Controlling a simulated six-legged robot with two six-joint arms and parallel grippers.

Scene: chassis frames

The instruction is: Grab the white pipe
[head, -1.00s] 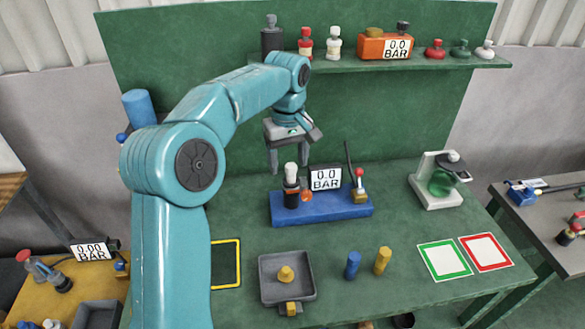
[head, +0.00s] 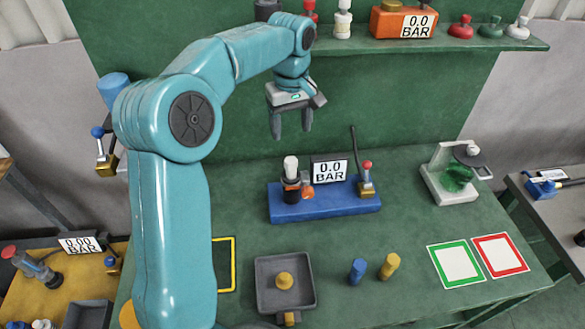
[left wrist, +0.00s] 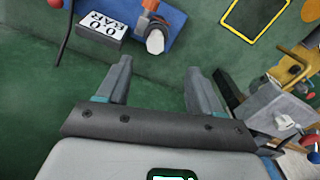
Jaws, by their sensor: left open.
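The white pipe (head: 291,166) stands upright in a dark fitting with an orange part, on the left end of a blue base (head: 330,204). My left gripper (head: 291,127) is open and empty, pointing down; in the head view its fingertips show above the pipe's top, apart from it. In the left wrist view, the white pipe (left wrist: 155,41) shows beyond the open fingers (left wrist: 158,66), roughly between their tips. My right gripper is not in view.
A 0.0 BAR display (head: 329,171) and a red-topped lever (head: 367,178) share the blue base. A grey tray (head: 262,290), a blue peg (head: 357,271) and a yellow peg (head: 389,266) stand in front. A shelf (head: 455,43) runs along the back wall.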

